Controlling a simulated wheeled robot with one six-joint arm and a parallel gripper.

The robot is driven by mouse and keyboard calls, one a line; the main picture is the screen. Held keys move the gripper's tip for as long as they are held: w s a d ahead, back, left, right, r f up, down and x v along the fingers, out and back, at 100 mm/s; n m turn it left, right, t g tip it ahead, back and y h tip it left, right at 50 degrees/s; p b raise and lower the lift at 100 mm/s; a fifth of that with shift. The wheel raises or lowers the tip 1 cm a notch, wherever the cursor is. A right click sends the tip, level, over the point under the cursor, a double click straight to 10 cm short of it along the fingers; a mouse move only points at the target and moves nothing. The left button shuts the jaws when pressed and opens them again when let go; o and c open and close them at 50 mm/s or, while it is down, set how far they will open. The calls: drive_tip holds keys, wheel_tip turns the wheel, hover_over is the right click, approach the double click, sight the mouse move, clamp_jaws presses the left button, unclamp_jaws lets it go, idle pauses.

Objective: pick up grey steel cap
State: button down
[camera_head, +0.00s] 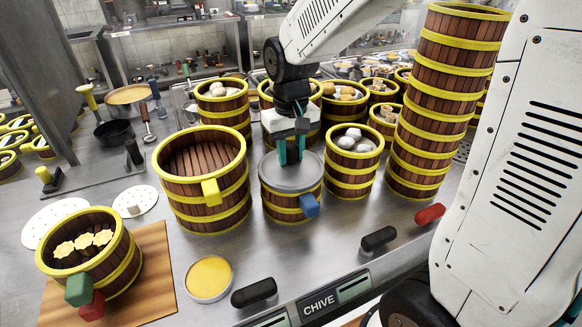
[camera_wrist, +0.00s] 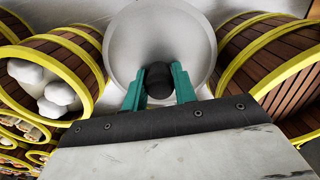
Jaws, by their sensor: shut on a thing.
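The grey steel cap (camera_head: 283,176) lies over the top of a small wooden steamer (camera_head: 288,206) with yellow bands and a blue tag, near the middle of the counter. My gripper (camera_head: 291,157) points down at the cap from above. In the wrist view the cap (camera_wrist: 127,50) is a round grey disc with a black knob (camera_wrist: 158,80) at its centre. The teal fingers of my gripper (camera_wrist: 158,86) are shut on that knob, one on each side. Whether the cap is clear of the steamer's rim cannot be told.
A large open steamer (camera_head: 165,205) with a yellow tag stands just left. A steamer of white buns (camera_head: 350,185) and a tall steamer stack (camera_head: 425,130) stand right. A wooden board (camera_head: 155,290) with a steamer of dumplings (camera_head: 125,275) is front left. A yellow-filled dish (camera_head: 208,278) lies in front.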

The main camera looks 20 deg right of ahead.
sight(291, 147)
drive_tip(key=shift+s, duration=0.15)
drive_tip(key=shift+r, duration=0.9)
drive_tip(key=shift+r, duration=2.5)
